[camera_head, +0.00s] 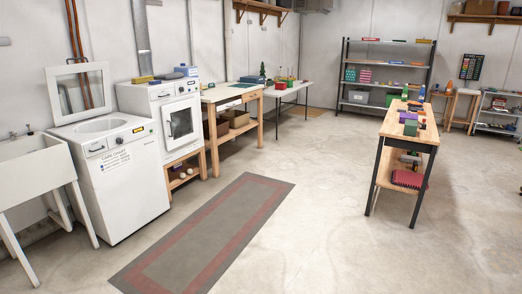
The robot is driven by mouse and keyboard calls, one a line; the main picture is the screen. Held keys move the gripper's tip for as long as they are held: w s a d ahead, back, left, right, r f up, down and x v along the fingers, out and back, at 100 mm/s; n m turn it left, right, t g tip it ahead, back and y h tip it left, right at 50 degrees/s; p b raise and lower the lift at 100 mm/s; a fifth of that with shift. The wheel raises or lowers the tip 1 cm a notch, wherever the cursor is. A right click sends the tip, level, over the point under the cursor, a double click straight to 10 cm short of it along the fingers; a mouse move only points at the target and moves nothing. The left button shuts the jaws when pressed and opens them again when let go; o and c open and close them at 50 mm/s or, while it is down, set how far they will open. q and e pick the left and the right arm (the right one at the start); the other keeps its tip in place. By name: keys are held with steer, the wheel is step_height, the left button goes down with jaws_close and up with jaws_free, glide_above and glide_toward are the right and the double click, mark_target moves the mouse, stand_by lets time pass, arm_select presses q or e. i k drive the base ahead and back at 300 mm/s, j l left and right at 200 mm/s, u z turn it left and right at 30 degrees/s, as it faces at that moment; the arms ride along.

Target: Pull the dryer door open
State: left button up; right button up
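The dryer (157,95) is a small white front-door machine on a low wooden stand, left of centre in the head view. Its door (182,122) has a dark window and a white frame and faces right. The door looks shut or nearly shut; at this size I cannot tell whether there is a small gap. A dark handle shows at the door's edge, but its detail is too small to make out. Neither of my grippers is in view, and no arm of mine shows.
A white top-loading washer (122,185) with its glass lid (80,92) raised stands left of the dryer, beside a sink (30,175). A wooden workbench (230,95) stands on its right. A grey-red rug (215,230) lies in front; the floor around is clear.

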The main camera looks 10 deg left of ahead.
mark_target(171, 144)
steer(key=i+j+u, duration=0.3)
steer(key=i+u, duration=0.15)
steer(key=i, duration=1)
steer(key=i+l+u, duration=0.15)
steer(key=i+u, duration=0.3)
steer(key=i, duration=0.95)
